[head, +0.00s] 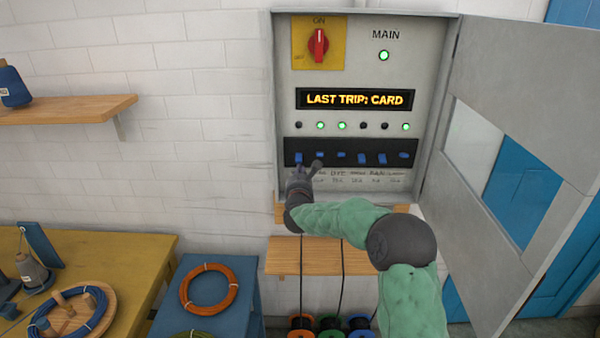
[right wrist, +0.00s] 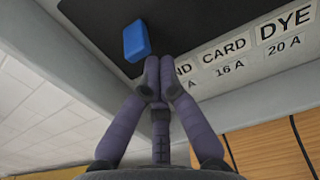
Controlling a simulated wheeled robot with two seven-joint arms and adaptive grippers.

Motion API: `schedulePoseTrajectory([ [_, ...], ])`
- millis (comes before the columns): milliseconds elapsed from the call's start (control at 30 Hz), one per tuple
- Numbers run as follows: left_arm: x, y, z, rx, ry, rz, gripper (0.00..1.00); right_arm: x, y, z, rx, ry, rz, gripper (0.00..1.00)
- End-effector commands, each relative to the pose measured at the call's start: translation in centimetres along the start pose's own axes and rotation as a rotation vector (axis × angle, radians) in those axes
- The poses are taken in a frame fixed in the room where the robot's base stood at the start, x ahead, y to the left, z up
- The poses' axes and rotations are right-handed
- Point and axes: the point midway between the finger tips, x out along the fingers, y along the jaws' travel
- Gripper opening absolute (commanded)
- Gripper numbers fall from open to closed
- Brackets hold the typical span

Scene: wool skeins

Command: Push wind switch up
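The wind switch is the leftmost blue rocker (head: 299,158) on the black strip of the open panel. It sits low, and the lamp above it is dark. In the right wrist view a blue rocker (right wrist: 136,41) shows close, just ahead and left of my fingertips, above a label partly hidden by them that ends in "ND". My right gripper (right wrist: 160,74) is shut with its fingertips together and nothing between them. In the head view my right gripper (head: 308,170) is at the lower left of the strip. Contact with the rocker cannot be told. My left gripper is not in view.
The grey cabinet door (head: 505,140) stands open at right. More blue rockers (head: 341,155) line the strip, some with green lamps above. A red main knob (head: 318,44) and a display (head: 356,99) reading "LAST TRIP: CARD" are above. A wooden shelf (head: 285,256) is below.

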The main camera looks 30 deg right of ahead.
Motion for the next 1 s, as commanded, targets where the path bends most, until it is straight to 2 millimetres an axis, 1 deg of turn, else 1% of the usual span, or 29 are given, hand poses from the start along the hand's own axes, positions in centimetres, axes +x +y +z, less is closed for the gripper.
schedulePoseTrajectory([
  [233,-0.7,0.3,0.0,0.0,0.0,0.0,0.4,-0.1,0.0,0.4,0.002,0.03,0.0,0.0],
  [1000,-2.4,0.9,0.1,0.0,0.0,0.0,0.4,-0.4,0.0,0.8,0.0,0.12,0.001,0.0],
])
